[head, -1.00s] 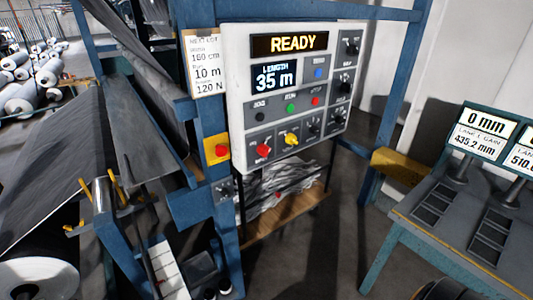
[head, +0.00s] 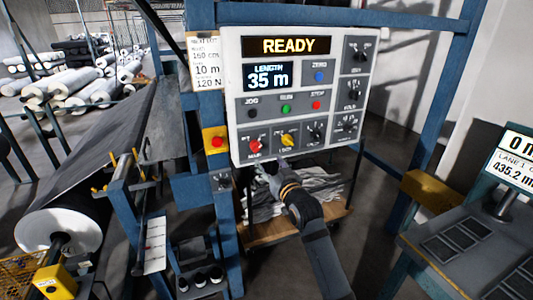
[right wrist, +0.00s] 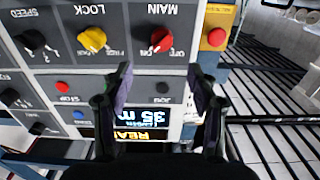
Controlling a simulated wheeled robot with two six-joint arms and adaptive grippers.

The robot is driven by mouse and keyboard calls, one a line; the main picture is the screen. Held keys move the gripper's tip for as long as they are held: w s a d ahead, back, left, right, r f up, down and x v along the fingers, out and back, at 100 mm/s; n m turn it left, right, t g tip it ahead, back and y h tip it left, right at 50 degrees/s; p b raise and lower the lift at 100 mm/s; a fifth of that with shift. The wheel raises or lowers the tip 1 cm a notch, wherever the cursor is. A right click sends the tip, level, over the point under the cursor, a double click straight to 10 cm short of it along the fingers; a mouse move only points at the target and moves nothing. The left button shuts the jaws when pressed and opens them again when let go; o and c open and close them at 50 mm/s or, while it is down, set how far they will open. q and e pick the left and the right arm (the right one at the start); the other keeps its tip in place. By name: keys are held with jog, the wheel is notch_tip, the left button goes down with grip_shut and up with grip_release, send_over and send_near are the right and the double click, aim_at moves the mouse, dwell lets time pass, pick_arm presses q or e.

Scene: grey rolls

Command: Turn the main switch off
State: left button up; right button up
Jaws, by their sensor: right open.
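The main switch (head: 254,145) is a red rotary knob at the lower left of the grey control panel, above the label MAIN. It also shows in the right wrist view (right wrist: 160,40), where the panel appears upside down. I cannot tell surely which mark the knob points to. My right gripper (head: 272,167) is just below and in front of the panel's lower edge, near the main switch. In the right wrist view its two fingers (right wrist: 160,82) are spread and empty, with the red knob beyond them and apart from them. My left gripper is not in view.
A yellow lock knob (head: 287,140) sits right beside the main switch. A red button on a yellow plate (head: 216,140) is to its left on the blue post. The display (head: 286,45) reads READY.

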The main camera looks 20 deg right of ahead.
aim_at(258, 150)
jog(key=w, duration=0.3)
jog(key=w+p, duration=0.1)
jog(key=w, duration=0.2)
jog(key=w+p, duration=0.1)
jog(key=w, duration=0.2)
jog(key=shift+w+a, duration=0.3)
jog(key=shift+w, duration=0.1)
jog(key=shift+w+f+p, duration=0.15)
jog(key=shift+w+p, duration=0.15)
jog(key=shift+w, duration=0.3)
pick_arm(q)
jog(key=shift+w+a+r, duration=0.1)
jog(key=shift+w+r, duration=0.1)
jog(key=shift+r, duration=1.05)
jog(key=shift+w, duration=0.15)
pick_arm(e)
jog(key=c, duration=1.2)
